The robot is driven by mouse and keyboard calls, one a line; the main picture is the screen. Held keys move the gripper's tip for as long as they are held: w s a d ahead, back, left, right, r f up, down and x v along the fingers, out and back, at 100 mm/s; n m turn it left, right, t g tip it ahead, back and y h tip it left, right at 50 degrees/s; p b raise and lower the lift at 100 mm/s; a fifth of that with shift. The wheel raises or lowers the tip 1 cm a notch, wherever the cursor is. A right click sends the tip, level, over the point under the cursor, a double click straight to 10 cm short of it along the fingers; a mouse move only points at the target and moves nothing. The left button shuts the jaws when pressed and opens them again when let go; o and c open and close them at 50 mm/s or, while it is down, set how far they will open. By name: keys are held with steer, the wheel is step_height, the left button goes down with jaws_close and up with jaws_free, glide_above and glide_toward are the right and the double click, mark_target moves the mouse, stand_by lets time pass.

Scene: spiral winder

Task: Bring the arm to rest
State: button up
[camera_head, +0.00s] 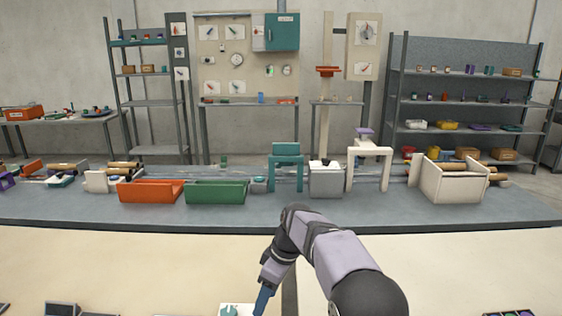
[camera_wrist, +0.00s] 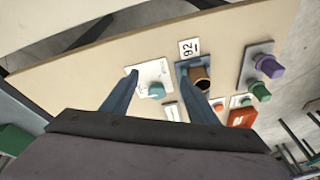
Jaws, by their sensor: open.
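My arm reaches in from the bottom right of the head view and bends down at its elbow. My gripper (camera_head: 264,301) points down near the bottom edge, beside a white plate with a teal knob (camera_head: 229,310). In the wrist view the two blue fingers of my gripper (camera_wrist: 158,77) are spread apart with nothing held between them. Beyond them lies the white plate (camera_wrist: 151,72) with its teal knob (camera_wrist: 156,90). I cannot tell how far the fingertips are above the panel.
The wrist view shows a brown knob (camera_wrist: 202,84), purple and green knobs (camera_wrist: 270,66), and a red block (camera_wrist: 242,117) near the right finger. In the head view an orange bin (camera_head: 150,192), green bin (camera_head: 216,192) and cream box (camera_head: 452,185) stand on the grey bench.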

steer(key=s+d+f+m+h+p, duration=0.1)
steer(key=s+d+m, duration=0.5)
steer(key=s, duration=0.8)
steer(key=s+d+f+m+h+p, duration=0.1)
steer(key=s+d+m+h+p, duration=0.1)
steer(key=s+d+m, duration=0.5)
steer(key=s+d, duration=0.5)
steer(key=s, duration=0.2)
steer(key=shift+s+d+f+p, duration=0.2)
steer(key=shift+d+p, duration=0.1)
steer(key=shift+d, duration=0.1)
